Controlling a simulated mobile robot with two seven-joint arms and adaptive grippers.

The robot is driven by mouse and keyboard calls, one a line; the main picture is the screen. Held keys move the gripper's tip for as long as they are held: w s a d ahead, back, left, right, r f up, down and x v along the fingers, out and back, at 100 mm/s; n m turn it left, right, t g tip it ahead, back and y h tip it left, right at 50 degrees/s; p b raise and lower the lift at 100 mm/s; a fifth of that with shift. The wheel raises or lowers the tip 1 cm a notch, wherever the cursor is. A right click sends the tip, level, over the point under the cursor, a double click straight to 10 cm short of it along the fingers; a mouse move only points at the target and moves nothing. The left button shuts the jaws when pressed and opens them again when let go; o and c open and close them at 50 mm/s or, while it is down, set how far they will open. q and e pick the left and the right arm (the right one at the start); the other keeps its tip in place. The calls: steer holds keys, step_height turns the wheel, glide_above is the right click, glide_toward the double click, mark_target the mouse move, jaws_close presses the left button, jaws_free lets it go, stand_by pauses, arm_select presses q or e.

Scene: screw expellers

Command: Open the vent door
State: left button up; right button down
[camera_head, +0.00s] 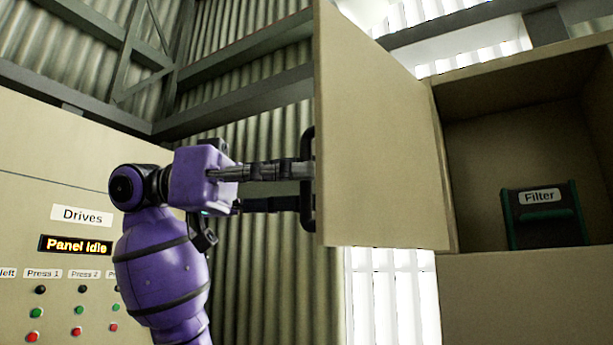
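The vent door (384,140) is a flat beige panel that stands swung open, hinged at the left edge of a box-like opening. A black handle (308,205) is on the door's far side and shows at its left edge. My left gripper (301,188) reaches the handle from the left, on the end of my purple arm. Its two dark fingers are apart, one above the other, and their tips meet or overlap the handle. I cannot tell whether they clasp it. My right gripper is out of view.
A dark green-edged filter (543,217) labelled "Filter" sits inside the open beige compartment (482,148) at right. A beige control panel (30,215) with a "Panel Idle" display and several buttons stands at left. Grey beams and a corrugated wall are behind.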

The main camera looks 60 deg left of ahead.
arm_select(q)
steer(key=v, duration=1)
steer(key=shift+s+a, duration=0.2)
steer(key=shift+s, duration=0.15)
